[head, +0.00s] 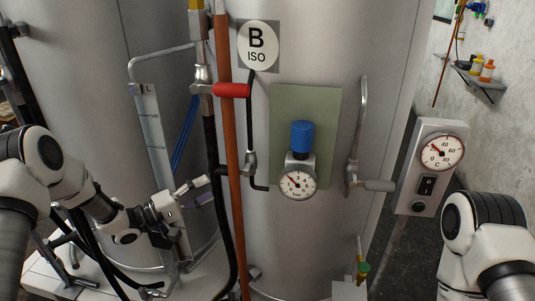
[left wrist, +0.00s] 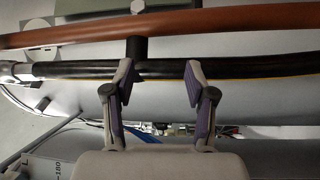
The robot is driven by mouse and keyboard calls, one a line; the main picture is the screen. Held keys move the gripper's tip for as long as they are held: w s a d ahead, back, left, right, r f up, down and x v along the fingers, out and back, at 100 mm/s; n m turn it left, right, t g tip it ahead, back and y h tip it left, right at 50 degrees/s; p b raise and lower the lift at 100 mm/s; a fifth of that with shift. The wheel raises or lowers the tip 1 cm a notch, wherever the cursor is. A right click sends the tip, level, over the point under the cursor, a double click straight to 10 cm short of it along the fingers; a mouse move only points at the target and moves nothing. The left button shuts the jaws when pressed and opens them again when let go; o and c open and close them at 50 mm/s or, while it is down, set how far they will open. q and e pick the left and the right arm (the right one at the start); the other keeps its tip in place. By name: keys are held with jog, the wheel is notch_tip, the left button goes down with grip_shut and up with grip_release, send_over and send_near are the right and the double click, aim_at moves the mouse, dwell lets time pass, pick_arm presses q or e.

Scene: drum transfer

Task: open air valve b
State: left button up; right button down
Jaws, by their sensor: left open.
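A tall metal drum carries a round label B ISO (head: 258,46). Left of the label is a red lever handle (head: 232,90) on a fitting, lying level across the orange pipe. I cannot tell from labels which of these is air valve b. My left gripper (head: 208,190) is open and empty, left of the orange pipe and well below the red handle. In the left wrist view the open jaws (left wrist: 158,72) face a black hose (left wrist: 70,69). My right gripper is out of view.
The orange pipe (head: 233,220) runs upright in front of the drum, beside the black hose. A grey-handled lever (head: 375,186) is on the drum's right. A box with a temperature gauge (head: 441,152) and switches stands farther right. My right arm shows at lower right.

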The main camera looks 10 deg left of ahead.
aim_at(215, 173)
pick_arm(q)
notch_tip(215, 173, up, 4)
jog(key=shift+s+a+f+t+p, duration=0.1)
jog(key=shift+a+f+t+p, duration=0.1)
jog(key=shift+t+p, duration=0.15)
jog(key=x, duration=0.2)
jog(key=p+x, duration=0.1)
jog(key=x, duration=0.1)
jog(key=f+x, duration=0.1)
jog(key=x, duration=0.1)
jog(key=shift+w+d+r, duration=0.1)
jog(key=shift+w+r, duration=0.05)
jog(key=shift+w, duration=0.25)
jog(key=shift+r, duration=0.1)
jog(key=shift+s, duration=0.15)
grip_shut()
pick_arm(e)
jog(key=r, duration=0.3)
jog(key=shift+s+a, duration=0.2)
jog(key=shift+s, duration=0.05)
